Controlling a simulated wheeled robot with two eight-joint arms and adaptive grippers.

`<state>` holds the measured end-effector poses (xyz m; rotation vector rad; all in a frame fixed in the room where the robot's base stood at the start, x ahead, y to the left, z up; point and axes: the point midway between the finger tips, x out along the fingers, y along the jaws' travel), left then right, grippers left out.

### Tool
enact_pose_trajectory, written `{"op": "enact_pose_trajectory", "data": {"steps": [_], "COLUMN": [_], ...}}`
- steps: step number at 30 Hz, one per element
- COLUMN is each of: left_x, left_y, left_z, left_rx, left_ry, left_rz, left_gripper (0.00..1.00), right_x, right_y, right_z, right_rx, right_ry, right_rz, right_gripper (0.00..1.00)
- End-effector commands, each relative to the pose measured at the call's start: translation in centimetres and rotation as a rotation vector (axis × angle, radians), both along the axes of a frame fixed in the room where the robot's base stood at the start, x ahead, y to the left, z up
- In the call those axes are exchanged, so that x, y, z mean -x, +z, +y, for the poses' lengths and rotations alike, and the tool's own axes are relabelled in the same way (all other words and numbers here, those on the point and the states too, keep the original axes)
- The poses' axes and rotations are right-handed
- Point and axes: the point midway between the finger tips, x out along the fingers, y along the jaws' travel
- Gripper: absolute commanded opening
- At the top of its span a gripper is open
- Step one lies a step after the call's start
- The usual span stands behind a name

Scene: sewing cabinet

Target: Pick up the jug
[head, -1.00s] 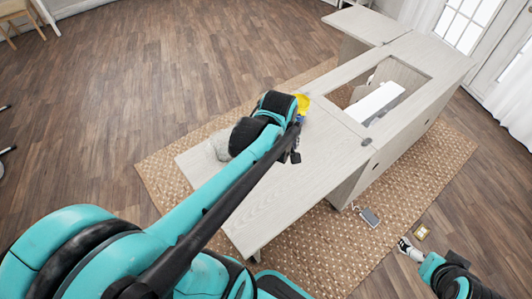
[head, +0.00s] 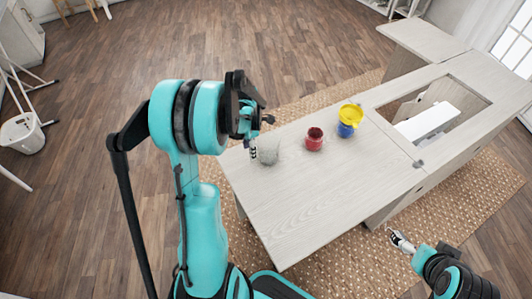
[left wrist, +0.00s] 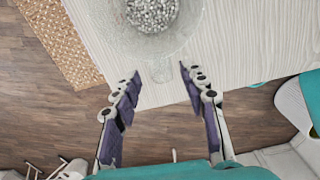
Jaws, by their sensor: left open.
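The jug (head: 267,150) is clear glass and stands near the left end of the cabinet top (head: 300,200). In the left wrist view the jug (left wrist: 138,48) shows from above, filled with small silvery beads, with a glass handle pointing toward my gripper. My left gripper (left wrist: 159,72) is open, and the handle's end lies between its fingertips; I cannot tell if they touch. In the head view my left gripper (head: 253,148) is at the jug's left side, partly hidden by my arm. My right gripper (head: 399,241) is low, in front of the cabinet, away from the jug.
A red mug (head: 314,138) stands right of the jug. The front part of the top is clear.

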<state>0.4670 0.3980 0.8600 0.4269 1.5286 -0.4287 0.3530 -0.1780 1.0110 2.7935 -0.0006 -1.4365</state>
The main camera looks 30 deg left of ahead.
Motion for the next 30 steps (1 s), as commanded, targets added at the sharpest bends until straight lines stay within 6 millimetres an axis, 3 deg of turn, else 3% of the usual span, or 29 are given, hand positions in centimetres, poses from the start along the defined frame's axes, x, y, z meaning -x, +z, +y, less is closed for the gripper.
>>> {"op": "enact_pose_trajectory", "data": {"steps": [1, 6, 13, 14, 18, 30], "left_x": [0.0, 0.1, 0.1, 0.1, 0.1, 0.0], "left_y": [-1.2, -3.6, -3.7, -3.7, -3.7, -3.4], "left_z": [-0.2, -0.4, -0.4, -0.4, -0.4, -0.4], "left_rx": [0.0, -0.001, -0.001, -0.001, -0.001, 0.0], "left_ry": [-0.001, 0.0, -0.001, -0.001, -0.001, -0.001], "left_rz": [0.0, -0.001, -0.001, -0.001, -0.001, -0.001], "left_gripper": [0.43, 0.43, 0.43, 0.38, 0.01, 0.0], "right_x": [0.0, 0.0, 0.0, 0.0, 0.0, 0.0], "right_y": [-0.9, -1.9, -1.8, -1.8, -1.8, -1.7], "right_z": [0.0, 0.0, 0.0, 0.0, 0.0, 0.0], "right_rx": [0.0, 0.0, 0.0, 0.0, 0.0, 0.0], "right_ry": [0.0, 0.0, 0.0, 0.0, 0.0, 0.0], "right_rz": [0.0, 0.0, 0.0, 0.0, 0.0, 0.0], "right_gripper": [1.0, 1.0, 1.0, 1.0, 1.0, 1.0]}}
